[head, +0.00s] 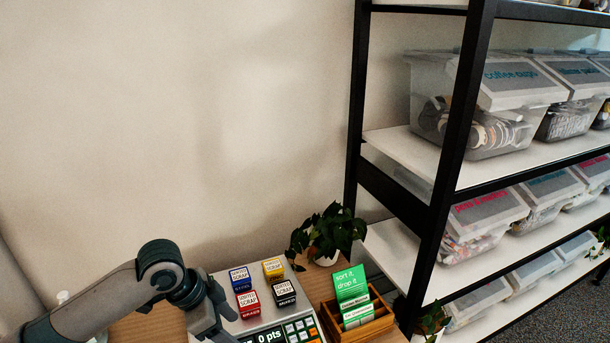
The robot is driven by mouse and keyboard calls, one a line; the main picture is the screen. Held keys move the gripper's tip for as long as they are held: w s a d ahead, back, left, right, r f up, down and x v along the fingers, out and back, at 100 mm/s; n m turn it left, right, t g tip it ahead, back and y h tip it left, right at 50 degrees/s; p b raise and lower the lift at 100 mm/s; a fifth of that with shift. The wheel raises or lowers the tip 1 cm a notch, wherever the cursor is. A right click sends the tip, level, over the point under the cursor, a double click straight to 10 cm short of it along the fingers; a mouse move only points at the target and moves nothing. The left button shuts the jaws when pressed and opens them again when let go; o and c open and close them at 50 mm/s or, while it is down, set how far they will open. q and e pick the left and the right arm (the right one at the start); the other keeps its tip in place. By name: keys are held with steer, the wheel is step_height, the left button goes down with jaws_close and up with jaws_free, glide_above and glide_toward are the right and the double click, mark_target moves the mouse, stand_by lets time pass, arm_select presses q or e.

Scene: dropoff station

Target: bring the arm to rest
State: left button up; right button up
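My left arm comes in from the lower left and bends down at a dark wrist joint. My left gripper (213,312) hangs at the bottom of the head view, just left of the small boxes on the light counter panel (228,277). It is seen from behind and partly cut off by the frame, so I cannot tell whether its fingers are apart or holding anything. My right gripper is not in view.
Blue (240,278), yellow (273,269), red (248,303) and black (284,293) boxes stand beside a display (270,335) reading "0 pts". Right are a wooden holder (377,323) with a green sign (351,284), a plant (332,231) and a black-framed shelf (455,150) with clear bins.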

arm_select(q)
steer(key=s+d+f+n+t, duration=0.2)
steer(key=s+d+f+n, duration=0.25)
steer(key=s+f, duration=0.65)
steer(key=s+a+f+n+y, duration=0.2)
steer(key=s+a+f+n, duration=0.1)
steer(key=s+a, duration=0.4)
steer(key=s+a+f+n+y, duration=0.2)
steer(key=s+a+f+n, duration=0.25)
steer(key=s, duration=0.55)
step_height(320, 180, down, 29)
steer(key=g+b, duration=0.2)
steer(key=s+a+f+m+b, duration=0.1)
steer(key=s+a+f, duration=0.2)
steer(key=s+f, duration=1.6)
steer(key=shift+a+f+g+b, duration=0.15)
steer(key=shift+f+g+b, duration=0.15)
steer(key=shift+f+g, duration=0.1)
